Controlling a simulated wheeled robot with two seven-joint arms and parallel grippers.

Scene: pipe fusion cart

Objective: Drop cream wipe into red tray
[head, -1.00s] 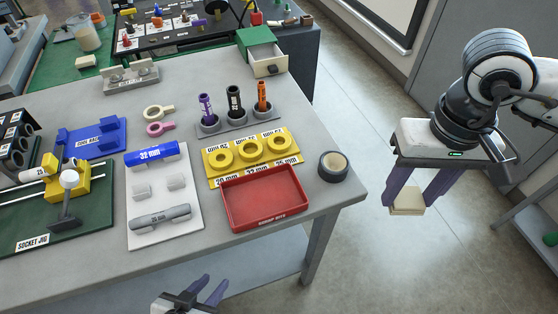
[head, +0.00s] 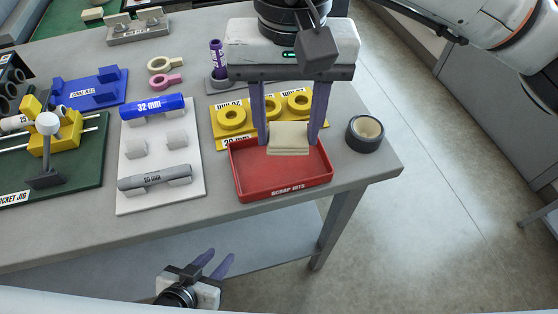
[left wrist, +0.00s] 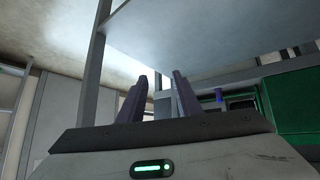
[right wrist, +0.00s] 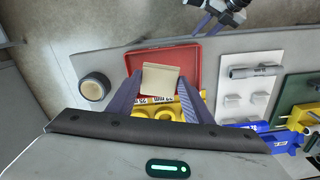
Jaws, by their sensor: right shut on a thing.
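The cream wipe (head: 289,139) is a folded cream pad held between the purple fingers of my right gripper (head: 290,140). It is over the red tray (head: 284,191), above its back half. The tray is labelled SCRAP BITS and its visible floor looks empty. In the right wrist view the wipe (right wrist: 160,79) sits between the fingertips (right wrist: 160,85) with the red tray (right wrist: 186,60) behind it. My left gripper (head: 214,264) is open and empty, low in front of the table; its parted fingers show in the left wrist view (left wrist: 158,95).
A tape roll (head: 364,133) stands right of the tray. A yellow ring holder (head: 222,132) lies directly behind it. A white board (head: 160,190) with a blue 32 mm pipe (head: 152,107) and a grey pipe (head: 155,178) lies to the left. The table edge is just in front.

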